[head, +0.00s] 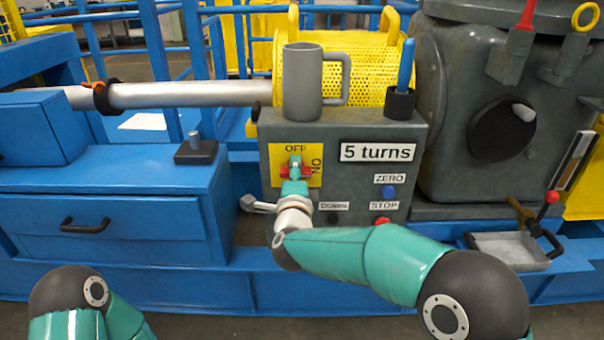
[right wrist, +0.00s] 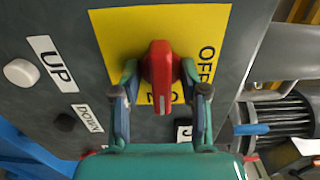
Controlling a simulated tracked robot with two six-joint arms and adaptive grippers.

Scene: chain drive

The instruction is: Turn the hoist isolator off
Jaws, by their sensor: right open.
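The hoist isolator is a red rotary handle (head: 301,171) on a yellow plate (head: 276,156) on the grey control box. In the head view, OFF is at the plate's top and ON at its right. The red handle (right wrist: 161,65) lies along the direction of the ON label, which the right wrist view shows partly covered below it. My right gripper (right wrist: 160,85) is open, with one finger on each side of the handle; I cannot tell whether they touch it. It also shows in front of the plate in the head view (head: 294,166). My left gripper is out of view.
The control box (head: 345,190) carries a blue ZERO button (head: 389,192), a red STOP button (head: 381,221) and a black DOWN button (head: 334,218). A white button (right wrist: 21,73) sits by the UP label. A grey mug (head: 303,85) and a pen holder (head: 399,104) stand on top.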

